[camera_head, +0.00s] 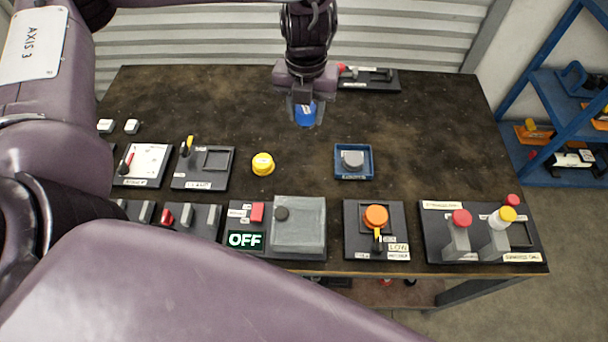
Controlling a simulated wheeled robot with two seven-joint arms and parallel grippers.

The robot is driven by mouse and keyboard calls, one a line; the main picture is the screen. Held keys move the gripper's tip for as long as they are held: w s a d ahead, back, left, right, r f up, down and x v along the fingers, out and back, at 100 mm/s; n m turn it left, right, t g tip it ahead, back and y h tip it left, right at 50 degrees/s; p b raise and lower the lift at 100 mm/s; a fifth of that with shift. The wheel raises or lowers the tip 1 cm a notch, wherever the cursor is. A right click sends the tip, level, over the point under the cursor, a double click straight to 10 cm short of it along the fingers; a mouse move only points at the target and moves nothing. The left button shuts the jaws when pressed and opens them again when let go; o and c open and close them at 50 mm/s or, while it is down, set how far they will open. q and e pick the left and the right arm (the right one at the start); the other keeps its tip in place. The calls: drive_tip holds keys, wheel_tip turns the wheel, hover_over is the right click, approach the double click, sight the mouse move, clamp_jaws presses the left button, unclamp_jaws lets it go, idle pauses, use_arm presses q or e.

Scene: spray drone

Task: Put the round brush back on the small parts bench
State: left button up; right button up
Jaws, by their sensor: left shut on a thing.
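My left gripper (305,100) hangs pointing down over the back middle of the dark bench (430,135). It is shut on a small blue round piece (306,116), which sticks out below the fingers. I cannot tell for sure whether this blue piece is the round brush, because the fingers hide its upper part. It seems to be held above the bench top. My right gripper is not in view.
Behind the gripper is a black panel (375,81) with a red-tipped part. A yellow round piece (262,164) and a blue tray (367,170) with a grey knob stand mid-bench. Control panels line the front edge. The back right is clear. A blue shelf (548,92) stands right.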

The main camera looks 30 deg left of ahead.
use_arm(q)
drive_tip(key=m, duration=0.2)
drive_tip(key=shift+a+f+m, duration=0.15)
drive_tip(key=shift+f+m, duration=0.1)
drive_tip(key=shift+m, duration=0.15)
drive_tip(key=shift+f+m, duration=0.15)
drive_tip(key=shift+m, duration=0.15)
drive_tip(key=b, duration=0.5)
hover_over(304, 175)
wheel_tip(304, 175, down, 16)
drive_tip(key=shift+w+f, duration=0.1)
wheel_tip(304, 175, down, 3)
drive_tip(key=shift+f+b, duration=0.15)
drive_tip(key=shift+b, duration=0.4)
drive_tip(key=shift+f, duration=0.15)
drive_tip(key=shift+f, duration=0.1)
drive_tip(key=o, duration=0.9)
